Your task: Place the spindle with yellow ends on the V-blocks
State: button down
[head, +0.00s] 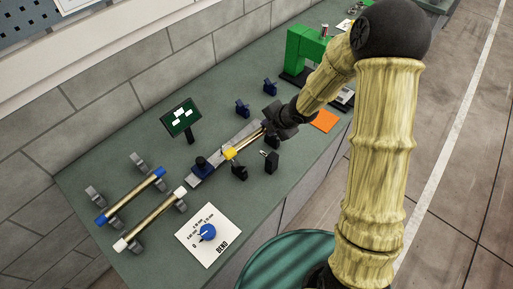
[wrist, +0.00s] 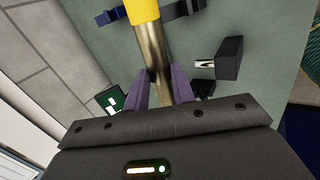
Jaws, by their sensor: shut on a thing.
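The spindle with yellow ends shows in the head view as a brass shaft with one yellow end (head: 230,153) pointing to the lower left; its other end is hidden by my gripper and arm. My gripper (head: 271,124) is shut on the shaft. In the wrist view the brass shaft (wrist: 153,48) runs between my two purple-grey fingers (wrist: 162,82), with the yellow end (wrist: 143,10) at the top edge. Two small dark blue notched blocks (head: 242,108) (head: 269,86) stand behind the grey strip. I cannot tell whether the spindle touches anything below.
Left on the green bench, grey supports hold a blue-ended spindle (head: 131,197) and a white-ended spindle (head: 150,221). Black blocks (head: 239,172) (head: 271,160) stand close in front of the held spindle. A screen (head: 182,118), a dial card (head: 208,235), an orange sheet (head: 325,121) and a green machine (head: 303,50) surround it.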

aim_at(266, 131)
jog(key=shift+w+a+r+n+g+y, duration=0.3)
jog(key=shift+w+a+r+n, duration=0.25)
jog(key=shift+r+n, duration=0.2)
jog(key=shift+f, duration=0.1)
notch_tip(266, 131, down, 5)
jog(key=shift+b, duration=1.2)
jog(key=shift+f, duration=0.35)
jog(key=shift+f, duration=2.05)
jog(key=shift+d, duration=0.15)
